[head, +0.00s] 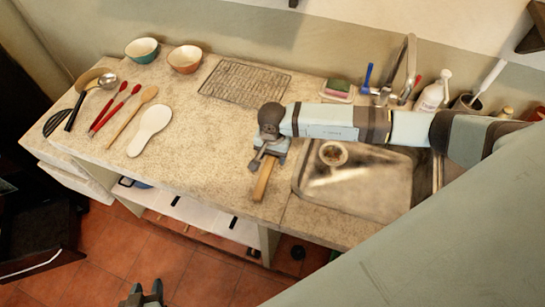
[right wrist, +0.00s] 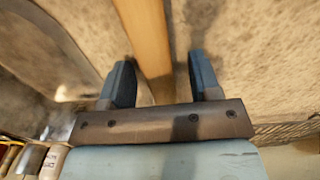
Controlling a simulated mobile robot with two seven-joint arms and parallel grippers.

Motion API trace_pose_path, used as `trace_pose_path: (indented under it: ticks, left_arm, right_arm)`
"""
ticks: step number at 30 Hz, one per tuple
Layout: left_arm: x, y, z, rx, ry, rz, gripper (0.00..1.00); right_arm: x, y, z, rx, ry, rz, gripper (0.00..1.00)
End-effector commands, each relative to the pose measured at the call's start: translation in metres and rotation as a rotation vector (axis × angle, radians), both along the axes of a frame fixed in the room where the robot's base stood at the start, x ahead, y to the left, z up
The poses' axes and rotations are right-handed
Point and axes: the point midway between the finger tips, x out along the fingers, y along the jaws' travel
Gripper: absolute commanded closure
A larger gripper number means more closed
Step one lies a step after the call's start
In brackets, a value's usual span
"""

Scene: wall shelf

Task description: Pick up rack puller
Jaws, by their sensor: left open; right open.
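The rack puller looks to be the flat wooden stick (head: 264,180) on the counter, just left of the sink. My right gripper (head: 268,157) is over its far end, pointing down. In the right wrist view the stick (right wrist: 145,35) runs between the two open fingers of my right gripper (right wrist: 160,65), with a gap on each side. Whether the fingertips reach down to the counter I cannot tell. The stick's far end is hidden under the gripper. My left gripper (head: 143,293) is open and empty at the bottom edge of the head view, over the floor.
The sink (head: 350,190) holds a small round item. A wire rack (head: 245,82) lies at the back of the counter. Two bowls (head: 185,58) and several utensils (head: 150,130) lie to the left. Bottles and a faucet (head: 408,60) stand behind the sink. The counter's middle is clear.

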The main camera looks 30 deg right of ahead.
Motion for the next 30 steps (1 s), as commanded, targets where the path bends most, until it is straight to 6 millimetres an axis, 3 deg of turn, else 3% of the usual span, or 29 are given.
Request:
trace_pose_path:
  ticks: [5, 8, 12, 13, 23, 30]
  left_arm:
    - [-0.001, -0.002, 0.0, -0.002, 0.002, -0.003, 0.57]
    - [-0.001, -0.002, 0.0, -0.002, 0.001, -0.003, 0.57]
    - [-0.002, -0.002, 0.0, -0.002, 0.0, -0.003, 0.57]
    - [-0.002, -0.001, 0.0, -0.002, -0.001, -0.002, 0.57]
    - [-0.001, 0.001, 0.002, 0.001, -0.001, 0.0, 0.57]
    - [-0.001, 0.002, 0.014, 0.004, -0.003, 0.002, 0.57]
  right_arm:
    - [0.0, 0.0, 0.0, 0.001, -0.001, 0.0, 0.43]
    - [0.0, 0.0, 0.0, 0.001, -0.001, 0.0, 0.61]
    - [0.0, 0.0, 0.0, 0.001, -0.001, 0.0, 0.93]
    - [0.0, 0.0, 0.0, 0.001, -0.001, 0.0, 0.96]
    - [0.001, -0.001, 0.003, 0.0, -0.001, -0.001, 0.96]
    - [0.011, -0.005, 0.031, 0.001, -0.004, -0.01, 0.96]
